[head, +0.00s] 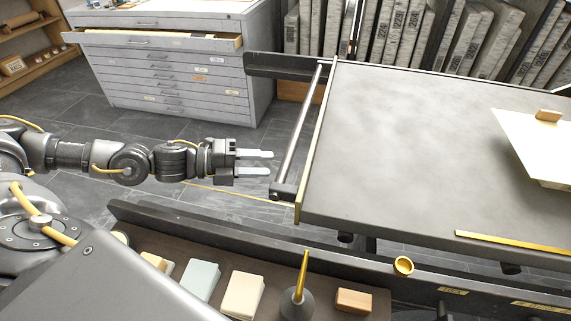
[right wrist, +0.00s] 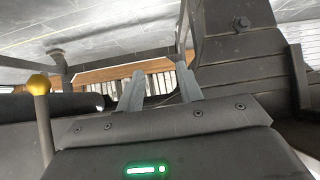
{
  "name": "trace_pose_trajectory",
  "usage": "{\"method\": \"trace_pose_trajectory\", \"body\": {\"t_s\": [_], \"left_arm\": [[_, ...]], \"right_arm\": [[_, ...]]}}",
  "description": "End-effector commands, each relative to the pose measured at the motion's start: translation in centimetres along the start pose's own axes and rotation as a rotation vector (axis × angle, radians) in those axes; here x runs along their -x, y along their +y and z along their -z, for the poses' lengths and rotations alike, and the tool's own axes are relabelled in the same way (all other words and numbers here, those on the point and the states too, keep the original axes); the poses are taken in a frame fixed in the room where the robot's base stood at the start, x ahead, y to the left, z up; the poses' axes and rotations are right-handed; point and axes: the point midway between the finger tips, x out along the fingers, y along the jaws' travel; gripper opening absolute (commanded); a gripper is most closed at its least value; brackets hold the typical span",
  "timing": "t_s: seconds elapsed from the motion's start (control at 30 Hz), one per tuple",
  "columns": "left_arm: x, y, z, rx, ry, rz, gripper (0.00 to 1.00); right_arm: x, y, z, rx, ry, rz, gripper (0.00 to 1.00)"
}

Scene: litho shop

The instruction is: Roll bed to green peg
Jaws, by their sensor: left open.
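The press bed (head: 400,140) is a wide grey slab at the right of the head view, above dark rails. A metal bar handle (head: 300,130) runs along its left end. My left gripper (head: 271,163) is open and empty, its two pale fingers pointing right at the lower part of the bar, a short gap away from it. My right gripper (right wrist: 161,75) shows only in the right wrist view, with its fingers apart and nothing visible between them. I see no green peg in either view.
A grey flat-file cabinet (head: 180,65) stands at the back left. Lithographic stones (head: 400,35) stand in a rack behind the bed. A near tray (head: 135,225) holds several blocks and a dark bulb with a yellow spout (head: 298,290). A brass knob (head: 403,265) sits on the near rail.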

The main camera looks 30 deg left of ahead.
Motion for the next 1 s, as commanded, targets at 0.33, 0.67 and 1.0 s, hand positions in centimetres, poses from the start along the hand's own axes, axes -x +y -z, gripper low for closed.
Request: {"method": "trace_pose_trajectory", "body": {"t_s": [0.33,0.67,1.0], "left_arm": [[-5.4,-0.1,0.0,-0.001,0.001,0.002,0.43],[-6.3,0.0,0.0,0.0,-0.001,-0.001,0.43],[-6.3,0.0,0.0,-0.001,-0.001,-0.001,0.12]], "right_arm": [[-0.1,-0.1,0.2,0.002,0.017,0.002,0.36],[-0.1,-0.2,0.3,0.003,0.022,0.004,0.36],[-0.1,-0.2,0.3,0.004,0.024,0.006,0.36]]}}
